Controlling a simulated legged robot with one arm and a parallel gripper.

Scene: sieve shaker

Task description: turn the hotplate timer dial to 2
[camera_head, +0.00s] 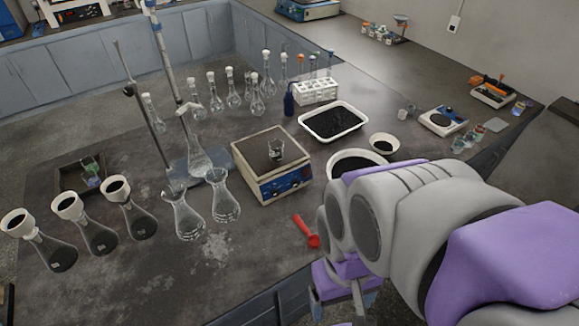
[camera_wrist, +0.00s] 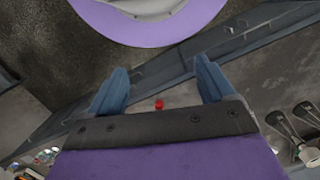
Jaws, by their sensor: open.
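The hotplate (camera_head: 250,163) is a cream box with a dark top and a blue front panel (camera_head: 290,188) carrying small dials. It stands mid-bench in the head view, with a small glass beaker (camera_head: 276,149) on top. The timer dial and its setting are too small to read. My gripper (camera_wrist: 162,80) shows in the wrist view with its two blue-grey fingers wide apart and nothing between them. In the head view my arm comes in from the right, and the gripper is low in front of the bench edge, apart from the hotplate. I cannot make out the hotplate in the wrist view.
A red scoop (camera_head: 307,232) lies between the hotplate and the bench's front edge. Two empty glass flasks (camera_head: 186,216) stand left of the hotplate. A white tray of black grains (camera_head: 333,121) and a bowl (camera_head: 384,143) are right of it. My arm partly hides another bowl (camera_head: 345,161).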

